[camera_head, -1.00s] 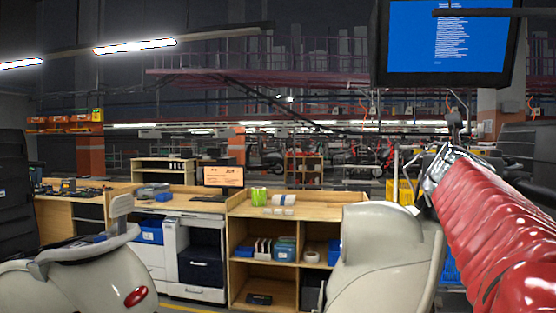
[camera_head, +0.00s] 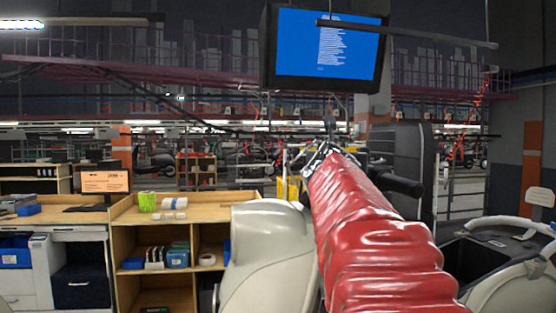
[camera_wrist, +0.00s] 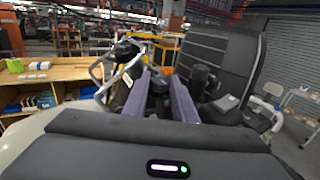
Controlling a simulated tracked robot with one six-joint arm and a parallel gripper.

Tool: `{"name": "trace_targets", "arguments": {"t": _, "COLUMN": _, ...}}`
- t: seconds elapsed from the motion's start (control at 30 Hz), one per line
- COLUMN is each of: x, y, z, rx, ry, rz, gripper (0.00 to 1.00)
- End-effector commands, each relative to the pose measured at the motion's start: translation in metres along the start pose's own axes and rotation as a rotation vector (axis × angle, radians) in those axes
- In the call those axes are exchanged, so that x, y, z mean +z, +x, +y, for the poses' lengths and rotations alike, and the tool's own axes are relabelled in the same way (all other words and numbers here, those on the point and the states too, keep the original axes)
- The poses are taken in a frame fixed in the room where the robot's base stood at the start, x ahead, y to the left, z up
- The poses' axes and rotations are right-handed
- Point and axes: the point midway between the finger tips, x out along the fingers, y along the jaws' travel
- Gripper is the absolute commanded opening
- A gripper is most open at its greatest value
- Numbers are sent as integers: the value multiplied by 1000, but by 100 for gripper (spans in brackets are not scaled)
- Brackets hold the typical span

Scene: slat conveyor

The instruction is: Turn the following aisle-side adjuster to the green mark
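No adjuster and no green mark can be made out in either view. My gripper (camera_wrist: 162,76) shows in the wrist view as two purple-grey fingers standing apart, with nothing seen held between them. A dark part shows between the fingers, and I cannot tell what it is. In the head view my red-sleeved arm reaches away from me, and the gripper at its far end is too small to read. A cream scooter body (camera_head: 268,262) stands just left of the arm. A second cream scooter (camera_head: 518,285) is partly in view at the lower right.
A large black panel (camera_head: 402,160) stands right behind the arm; it also shows in the wrist view (camera_wrist: 218,58). A wooden shelf unit (camera_head: 120,215) is at left. A blue screen (camera_head: 325,48) hangs overhead. Yellow objects (camera_head: 288,190) are beyond the gripper.

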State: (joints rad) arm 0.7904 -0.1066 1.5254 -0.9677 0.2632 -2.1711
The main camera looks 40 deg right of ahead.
Motion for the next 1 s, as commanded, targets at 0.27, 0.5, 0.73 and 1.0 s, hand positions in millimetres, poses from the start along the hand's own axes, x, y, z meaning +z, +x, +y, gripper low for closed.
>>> {"name": "trace_targets", "arguments": {"t": 0.27, "x": 0, "y": 0, "z": 1, "rx": 1, "ry": 0, "rz": 0, "gripper": 4}}
{"name": "trace_targets", "arguments": {"t": 0.5, "x": -1, "y": 0, "z": 2, "rx": -5, "ry": 0, "rz": 3, "gripper": 1}}
{"name": "trace_targets", "arguments": {"t": 0.73, "x": -5, "y": 1, "z": 5, "rx": -51, "ry": -1, "rz": 15, "gripper": 1}}
{"name": "trace_targets", "arguments": {"t": 1.0, "x": -4, "y": 1, "z": 6, "rx": -118, "ry": 2, "rz": 8, "gripper": 1}}
